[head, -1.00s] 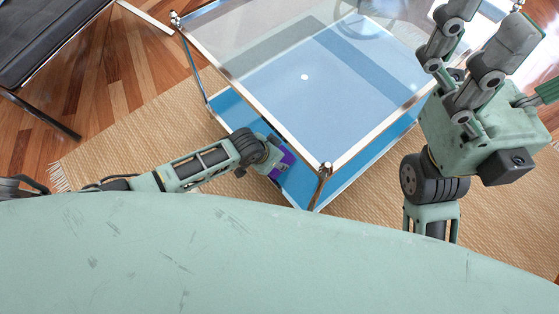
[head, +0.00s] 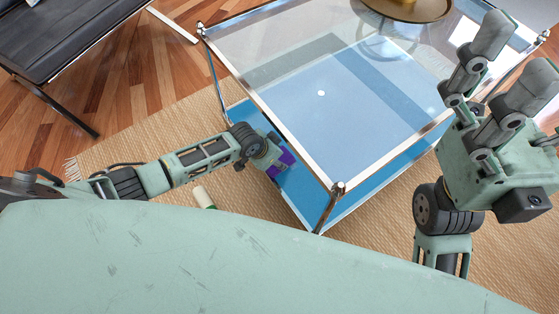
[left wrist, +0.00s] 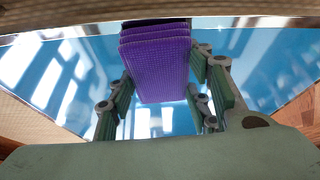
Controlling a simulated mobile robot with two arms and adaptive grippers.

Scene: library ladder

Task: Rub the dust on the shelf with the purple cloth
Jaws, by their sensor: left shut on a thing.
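The purple cloth (head: 286,158) is a folded, woven pad, held in my left gripper (head: 268,155) at the near left side of the glass table. In the left wrist view the cloth (left wrist: 155,65) stands out between the fingers, its layers stacked. The blue lower shelf (head: 300,192) lies under the glass top, and my left gripper reaches in at its near edge. The shelf fills the left wrist view (left wrist: 55,85), with bright white patches. I cannot tell dust from reflections there, nor whether the cloth touches the shelf. My right gripper (head: 512,62) is raised, fingers apart and empty.
The glass top (head: 300,60) with metal edges lies above the shelf, and a corner post (head: 328,208) stands nearby. A gold dish (head: 408,8) sits on top. A cream cylinder (head: 202,196) is on the woven rug (head: 130,140). A dark bench (head: 60,35) is at upper left.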

